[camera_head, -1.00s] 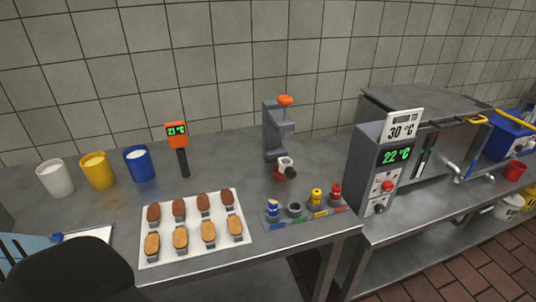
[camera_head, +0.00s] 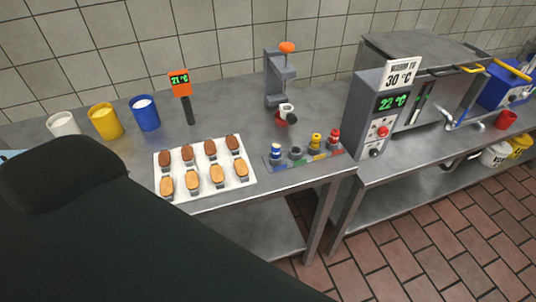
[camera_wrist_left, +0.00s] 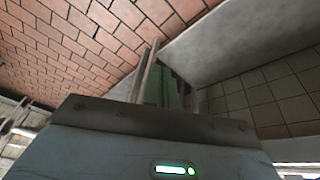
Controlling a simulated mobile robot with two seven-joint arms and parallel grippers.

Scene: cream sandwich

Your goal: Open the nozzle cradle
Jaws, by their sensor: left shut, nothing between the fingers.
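The grey nozzle cradle (camera_head: 271,92) stands upright toward the back of the steel table in the head view, with an orange knob (camera_head: 287,47) on top. A small white and red piece with a dark end (camera_head: 286,114) sits at its lower front. My left gripper (camera_wrist_left: 150,65) shows in the left wrist view, shut and empty, with brick floor and a grey surface beyond it. It touches no cradle part there. My gripper fingers do not show in the head view. A large dark part of my own arm covers its lower left.
A rack (camera_head: 272,163) with several coloured nozzles stands in front of the cradle. A white tray (camera_head: 206,193) of biscuits lies to its left. A grey control box (camera_head: 368,120) stands right.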

